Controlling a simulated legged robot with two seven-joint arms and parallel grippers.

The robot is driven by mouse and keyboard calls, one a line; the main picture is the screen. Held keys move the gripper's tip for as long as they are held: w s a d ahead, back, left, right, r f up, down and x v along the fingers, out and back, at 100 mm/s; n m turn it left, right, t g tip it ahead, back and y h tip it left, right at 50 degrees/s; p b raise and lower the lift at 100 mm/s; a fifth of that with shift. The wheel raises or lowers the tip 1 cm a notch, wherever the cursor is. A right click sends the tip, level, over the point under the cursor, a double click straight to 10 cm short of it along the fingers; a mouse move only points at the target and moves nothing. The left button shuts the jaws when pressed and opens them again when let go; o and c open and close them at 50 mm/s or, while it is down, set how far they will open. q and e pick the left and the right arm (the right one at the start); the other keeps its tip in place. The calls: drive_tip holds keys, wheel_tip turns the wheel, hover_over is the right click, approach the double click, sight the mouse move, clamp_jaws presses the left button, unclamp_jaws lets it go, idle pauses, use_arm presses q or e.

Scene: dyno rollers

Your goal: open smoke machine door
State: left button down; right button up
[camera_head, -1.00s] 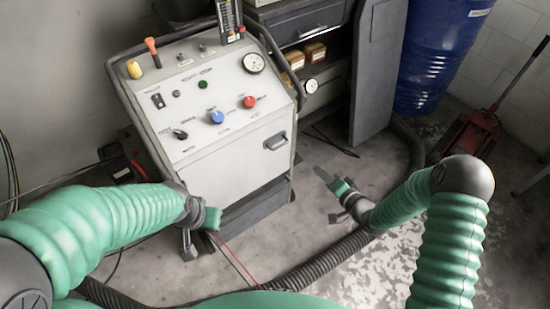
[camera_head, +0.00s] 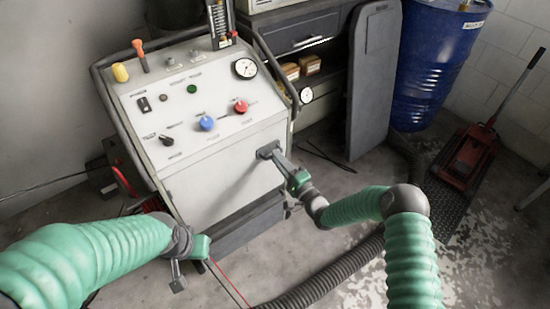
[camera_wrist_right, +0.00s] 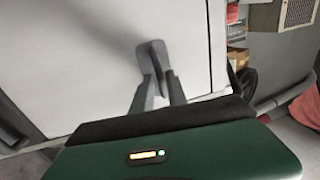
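The smoke machine (camera_head: 205,115) is a white cabinet with a sloped control panel; its front door (camera_head: 215,185) looks closed. The dark door handle (camera_head: 265,149) is at the door's upper right. My right gripper (camera_head: 273,155) reaches the handle, and its fingers cover part of it. In the right wrist view, the two grey fingers of my right gripper (camera_wrist_right: 157,62) come close together at the dark handle against the pale door and look shut on it. My left gripper (camera_head: 188,265) is low in front of the machine's left side, apart from the door; its fingers are unclear.
A dark grey cabinet door (camera_head: 372,85) stands open to the right of the machine. Behind it are a blue drum (camera_head: 437,65) and a red floor jack (camera_head: 468,155). A black corrugated hose (camera_head: 325,275) crosses the floor beneath my right arm.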

drive_tip(key=shift+x, duration=1.1)
drive_tip(key=shift+s+a, duration=0.1)
clamp_jaws()
drive_tip(key=shift+s+f, duration=0.15)
drive_tip(key=shift+f, duration=0.05)
